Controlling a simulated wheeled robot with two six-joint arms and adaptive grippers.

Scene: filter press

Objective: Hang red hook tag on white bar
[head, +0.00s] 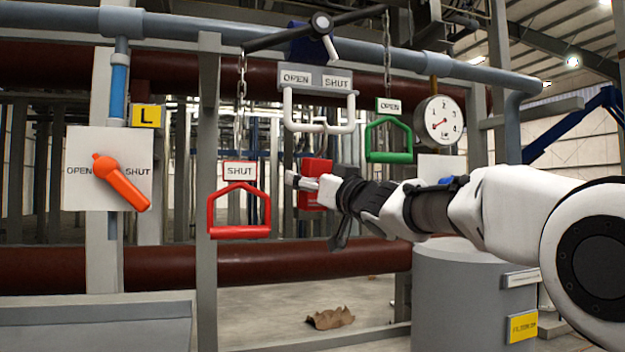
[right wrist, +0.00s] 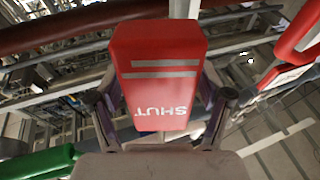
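The red hook tag (head: 312,172) is in mid-air just below the white bar (head: 320,128), a U-shaped bar under an OPEN/SHUT plate. My right gripper (head: 318,192) is around the tag's lower part. In the right wrist view the tag (right wrist: 160,65) fills the middle, its SHUT lettering upside down, with the fingers of my right gripper (right wrist: 162,108) closed against both sides. The tag's hook is not clear in either view, so I cannot tell whether it touches the bar. My left gripper is in neither view.
A red handle (head: 239,232) hangs on a chain to the left, and a green handle (head: 388,156) to the right. An orange lever (head: 122,184) is far left, a gauge (head: 439,122) right. A grey drum (head: 455,300) stands below my right arm.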

